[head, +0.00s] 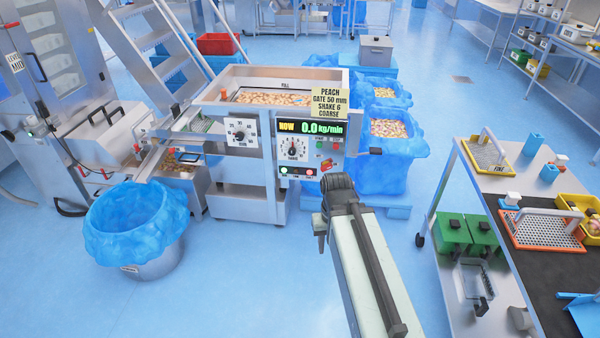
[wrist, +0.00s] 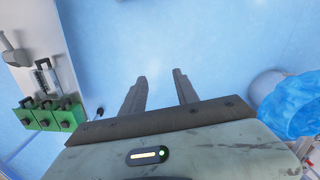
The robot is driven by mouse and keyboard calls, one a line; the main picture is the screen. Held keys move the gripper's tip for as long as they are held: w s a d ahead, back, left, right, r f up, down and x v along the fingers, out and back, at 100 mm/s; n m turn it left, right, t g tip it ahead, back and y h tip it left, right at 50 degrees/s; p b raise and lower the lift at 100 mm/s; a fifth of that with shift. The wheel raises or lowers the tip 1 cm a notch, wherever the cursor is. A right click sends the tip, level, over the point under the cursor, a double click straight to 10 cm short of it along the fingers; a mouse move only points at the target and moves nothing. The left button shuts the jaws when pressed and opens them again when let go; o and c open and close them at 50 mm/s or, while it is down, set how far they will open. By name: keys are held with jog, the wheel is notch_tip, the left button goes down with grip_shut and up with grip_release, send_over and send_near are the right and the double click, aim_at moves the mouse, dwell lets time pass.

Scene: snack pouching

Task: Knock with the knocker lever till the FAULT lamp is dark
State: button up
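The feeder machine (head: 240,185) stands at centre, with a hopper of pale pieces on top. Its panel display (head: 308,128) reads 0.0 kg/min. Below the dial (head: 298,150), a small lamp (head: 284,170) glows green and a reddish lamp (head: 309,172) sits to its right; I cannot read which is FAULT. A black-ended part (head: 375,151) sticks out right of the panel; I cannot tell if it is the knocker lever. In the wrist view my gripper (wrist: 159,76) is open and empty, fingers apart over blue floor. In the head view my arm hides its fingers.
A blue-lined bin (head: 137,222) stands front left, under the chute. Blue-lined crates (head: 385,170) with pieces stand behind and right of the panel. A steel cart (head: 500,200) with screens and green boxes (head: 480,236) stands right. Blue floor (head: 260,290) is clear in front of the machine.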

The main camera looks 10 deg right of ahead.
grip_shut()
jog(key=shift+a, duration=0.15)
dwell(1.5)
